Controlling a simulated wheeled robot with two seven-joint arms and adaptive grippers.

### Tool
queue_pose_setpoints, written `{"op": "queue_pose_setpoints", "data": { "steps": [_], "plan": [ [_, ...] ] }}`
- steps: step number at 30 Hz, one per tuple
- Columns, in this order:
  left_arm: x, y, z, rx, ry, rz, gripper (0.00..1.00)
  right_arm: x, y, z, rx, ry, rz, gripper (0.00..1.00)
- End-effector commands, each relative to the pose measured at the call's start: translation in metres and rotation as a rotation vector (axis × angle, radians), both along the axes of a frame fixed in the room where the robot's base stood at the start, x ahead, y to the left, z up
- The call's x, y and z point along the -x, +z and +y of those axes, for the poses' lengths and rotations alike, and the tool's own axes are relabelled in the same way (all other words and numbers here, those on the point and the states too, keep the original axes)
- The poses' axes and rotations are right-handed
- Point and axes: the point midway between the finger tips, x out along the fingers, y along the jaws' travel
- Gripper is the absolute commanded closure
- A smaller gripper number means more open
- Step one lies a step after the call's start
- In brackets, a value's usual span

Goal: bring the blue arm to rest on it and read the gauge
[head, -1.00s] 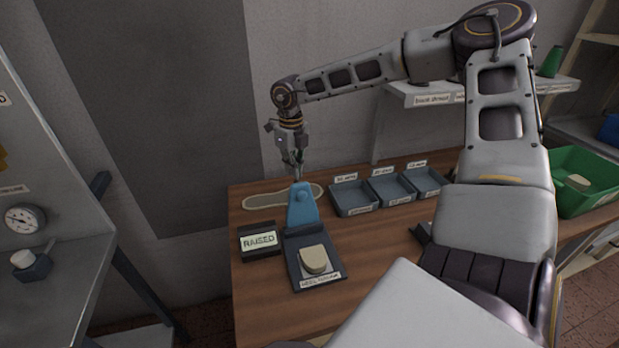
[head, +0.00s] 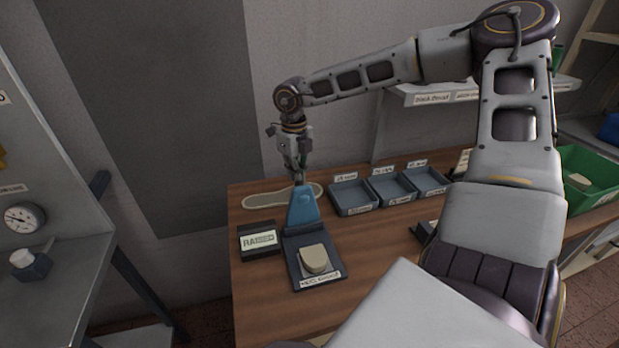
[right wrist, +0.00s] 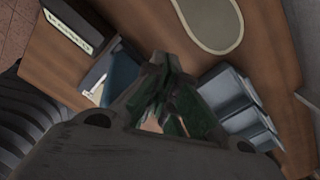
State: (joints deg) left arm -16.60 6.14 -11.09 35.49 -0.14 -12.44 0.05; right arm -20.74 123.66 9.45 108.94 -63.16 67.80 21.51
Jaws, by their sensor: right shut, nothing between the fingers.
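The blue arm (head: 303,209) stands raised at the back of the dark gauge base (head: 330,279). A beige heel piece (head: 314,259) lies on the base in front of it. The display (head: 259,241) to the left reads RAISED. My right gripper (head: 299,181) is shut and empty, pointing down at the top of the blue arm. In the head view its fingertips overlap the arm's top edge; I cannot tell whether they touch. In the right wrist view the shut fingers (right wrist: 167,95) hide part of the blue arm (right wrist: 121,75). My left gripper is not in view.
A sole-shaped piece (head: 262,200) lies behind the gauge. Several grey labelled trays (head: 354,198) stand to the right. A green bin (head: 590,160) is at the far right. A grey stand with a dial (head: 24,218) is at the left. Bare table lies right of the gauge.

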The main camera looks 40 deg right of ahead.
Motion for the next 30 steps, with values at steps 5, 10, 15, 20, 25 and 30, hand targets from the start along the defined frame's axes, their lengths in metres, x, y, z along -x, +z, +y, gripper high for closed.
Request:
{"op": "queue_pose_setpoints", "data": {
  "steps": [5, 10, 15, 20, 25, 30],
  "plan": [
    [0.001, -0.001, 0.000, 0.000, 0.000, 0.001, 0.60, 0.007, 0.000, 0.004, -0.001, 0.000, -0.001, 1.00],
    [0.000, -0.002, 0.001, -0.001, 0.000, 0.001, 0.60, 0.013, 0.000, 0.008, -0.001, 0.001, 0.000, 1.00],
    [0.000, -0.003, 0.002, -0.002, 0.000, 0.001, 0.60, 0.019, 0.000, 0.011, -0.001, 0.001, 0.000, 1.00],
    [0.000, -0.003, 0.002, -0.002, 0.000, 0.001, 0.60, 0.025, 0.000, 0.014, 0.000, 0.001, 0.000, 1.00],
    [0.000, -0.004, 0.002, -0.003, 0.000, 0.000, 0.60, 0.031, 0.000, 0.017, 0.000, 0.001, -0.001, 1.00],
    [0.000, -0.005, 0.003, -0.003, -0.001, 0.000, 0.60, 0.038, 0.000, 0.021, 0.000, 0.001, -0.001, 1.00]
  ]
}}
